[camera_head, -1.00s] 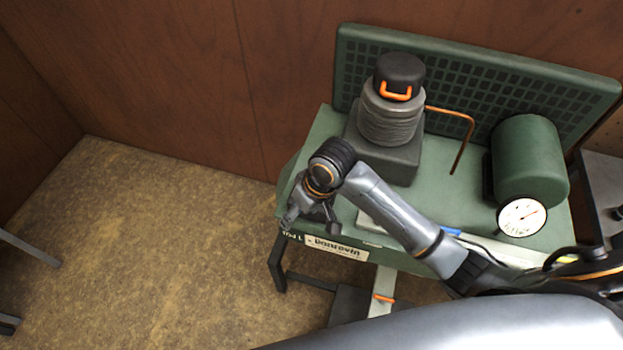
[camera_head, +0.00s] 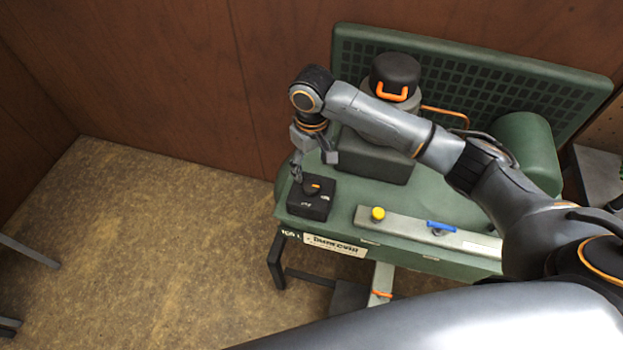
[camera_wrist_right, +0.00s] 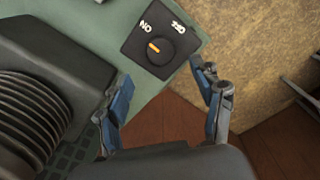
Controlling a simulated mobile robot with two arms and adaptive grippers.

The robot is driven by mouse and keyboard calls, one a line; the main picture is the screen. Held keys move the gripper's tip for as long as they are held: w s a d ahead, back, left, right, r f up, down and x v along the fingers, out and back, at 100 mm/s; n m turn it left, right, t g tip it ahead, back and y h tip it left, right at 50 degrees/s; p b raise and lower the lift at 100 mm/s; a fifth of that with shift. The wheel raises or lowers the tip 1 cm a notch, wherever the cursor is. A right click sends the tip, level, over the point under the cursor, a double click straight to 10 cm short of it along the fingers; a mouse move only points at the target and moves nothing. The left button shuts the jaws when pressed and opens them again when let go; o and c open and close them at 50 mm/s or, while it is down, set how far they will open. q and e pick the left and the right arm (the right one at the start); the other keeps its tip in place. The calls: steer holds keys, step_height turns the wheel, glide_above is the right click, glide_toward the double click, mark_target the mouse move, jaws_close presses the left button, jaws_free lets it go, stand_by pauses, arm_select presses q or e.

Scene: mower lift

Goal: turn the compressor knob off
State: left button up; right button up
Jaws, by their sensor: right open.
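The compressor knob (camera_wrist_right: 158,46) is a round black dial with an orange mark on a black box (camera_head: 308,204) at the left front corner of the green compressor top. In the right wrist view the labels ON and OFF appear upside down, and the orange mark lies on the ON side. My right gripper (camera_head: 314,166) is open and empty, just behind the box in the head view. Its blue-grey fingers also show in the wrist view (camera_wrist_right: 163,78), spread below the box and apart from the knob. My left gripper is out of view.
A ribbed cylinder with a black cap (camera_head: 397,75) and orange handle stands behind my right arm. A yellow knob (camera_head: 378,214) and blue lever (camera_head: 441,226) sit on a grey strip along the front. A green tank (camera_head: 527,150) is at right.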

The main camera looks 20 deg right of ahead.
mark_target(312, 186)
step_height(312, 186, down, 8)
steer(key=shift+r+p, duration=0.1)
steer(key=shift+p, duration=0.5)
steer(key=shift+c, duration=0.4)
steer(key=c, duration=1.1)
